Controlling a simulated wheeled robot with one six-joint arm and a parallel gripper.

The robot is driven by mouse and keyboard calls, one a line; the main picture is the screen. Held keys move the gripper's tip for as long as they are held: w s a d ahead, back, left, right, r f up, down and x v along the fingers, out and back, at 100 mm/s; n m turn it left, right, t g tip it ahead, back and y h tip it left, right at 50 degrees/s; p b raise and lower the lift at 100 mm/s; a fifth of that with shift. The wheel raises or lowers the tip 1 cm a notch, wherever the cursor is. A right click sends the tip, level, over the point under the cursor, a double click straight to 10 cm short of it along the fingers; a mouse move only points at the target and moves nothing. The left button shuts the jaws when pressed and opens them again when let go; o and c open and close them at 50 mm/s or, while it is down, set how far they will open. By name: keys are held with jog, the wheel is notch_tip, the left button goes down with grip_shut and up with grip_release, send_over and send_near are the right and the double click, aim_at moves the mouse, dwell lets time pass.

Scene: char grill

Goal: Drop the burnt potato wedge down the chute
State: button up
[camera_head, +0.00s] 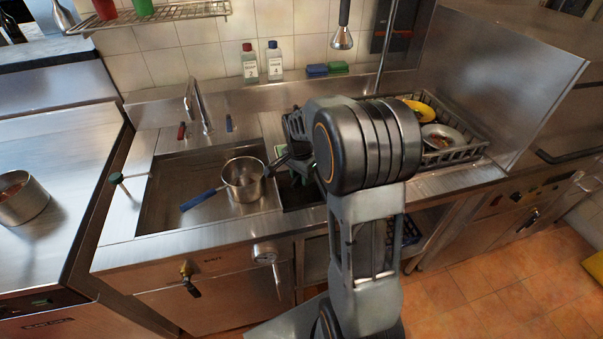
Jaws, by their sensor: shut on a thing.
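My gripper (276,168) shows small and dark at the end of my arm, beside the right rim of a steel pot (243,185). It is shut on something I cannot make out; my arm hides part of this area. I cannot pick out a burnt potato wedge. A dark opening (297,197) lies in the counter just below and right of my gripper, partly behind my arm. I cannot tell whether it is the chute.
The pot, with a blue handle (201,200), stands in the sink (165,205) under a tap (196,105). A dish rack (466,153) with plates stands at right. Two bottles (249,63) (273,62) and sponges (327,69) line the back ledge. Another pot (21,201) stands at far left.

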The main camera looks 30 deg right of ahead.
jog(key=shift+f, duration=0.3)
jog(key=o, duration=1)
jog(key=r, duration=1.4)
jog(key=shift+s+a, duration=0.2)
jog(key=shift+a, duration=0.2)
jog(key=shift+f, duration=0.1)
jog(key=s+a+f+n+t, duration=0.1)
jog(key=s+a+n, duration=0.2)
jog(key=s+n, duration=0.1)
jog(key=s+a+f+n+t, duration=0.1)
jog(key=s+a+f+n, duration=0.1)
jog(key=s+n, duration=0.3)
jog(key=s+a+f+n+t, duration=0.1)
jog(key=s+a+n, duration=0.2)
jog(key=s, duration=0.3)
jog(key=shift+s+a+f+n+t+y, duration=0.3)
jog(key=shift+s+a+f+n, duration=0.1)
jog(key=shift+n, duration=0.5)
